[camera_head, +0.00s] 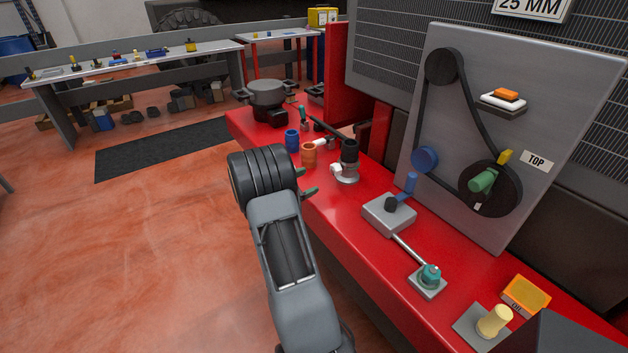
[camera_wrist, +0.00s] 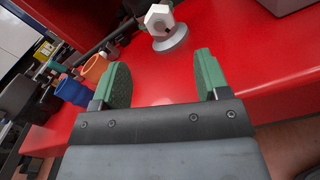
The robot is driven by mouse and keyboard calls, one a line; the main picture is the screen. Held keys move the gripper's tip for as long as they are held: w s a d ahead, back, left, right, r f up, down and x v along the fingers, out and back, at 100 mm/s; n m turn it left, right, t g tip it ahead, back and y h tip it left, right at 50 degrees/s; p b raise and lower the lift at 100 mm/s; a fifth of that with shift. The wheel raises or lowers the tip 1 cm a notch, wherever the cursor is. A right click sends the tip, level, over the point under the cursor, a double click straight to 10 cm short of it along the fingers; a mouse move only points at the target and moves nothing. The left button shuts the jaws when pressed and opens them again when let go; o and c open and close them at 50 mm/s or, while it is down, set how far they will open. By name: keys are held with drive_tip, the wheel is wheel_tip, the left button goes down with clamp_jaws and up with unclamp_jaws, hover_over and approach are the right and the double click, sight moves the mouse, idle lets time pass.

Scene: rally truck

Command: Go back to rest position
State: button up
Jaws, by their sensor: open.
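My gripper (camera_wrist: 163,88) is open, with its two green fingertips apart and nothing between them in the wrist view. In the head view my gripper (camera_head: 308,182) shows only in part behind my dark wrist, beside the front edge of the red workbench (camera_head: 345,215). A white hex-shaped fitting on a round grey base (camera_wrist: 168,30) stands on the bench beyond the fingertips. It also shows in the head view (camera_head: 346,174), below a black cylinder. A blue cup (camera_head: 292,141) and an orange cup (camera_head: 309,154) stand to its left.
A grey panel (camera_head: 440,195) with a belt and pulleys stands behind the bench. A grey box with a blue lever (camera_head: 389,213), a rod with a teal knob (camera_head: 430,276) and an orange box (camera_head: 526,295) occupy the right.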

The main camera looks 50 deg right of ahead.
drive_tip(key=shift+a, duration=0.15)
idle(0.5)
drive_tip(key=s+a+r+m+t+y, duration=0.2)
drive_tip(key=a+y, duration=0.3)
drive_tip(key=a, duration=0.7)
drive_tip(key=s+a+r+m+t+y+p, duration=0.1)
drive_tip(key=s+a+r+m+t+y, duration=0.2)
drive_tip(key=a, duration=1)
drive_tip(key=s+a+r+m+t+y+p, duration=0.1)
drive_tip(key=s+a+r+m+t+y, duration=0.2)
drive_tip(key=a+y, duration=0.6)
drive_tip(key=s+a+m+t, duration=0.1)
drive_tip(key=a+m, duration=0.1)
drive_tip(key=a, duration=0.2)
drive_tip(key=shift+s+r, duration=0.15)
drive_tip(key=shift+r, duration=0.05)
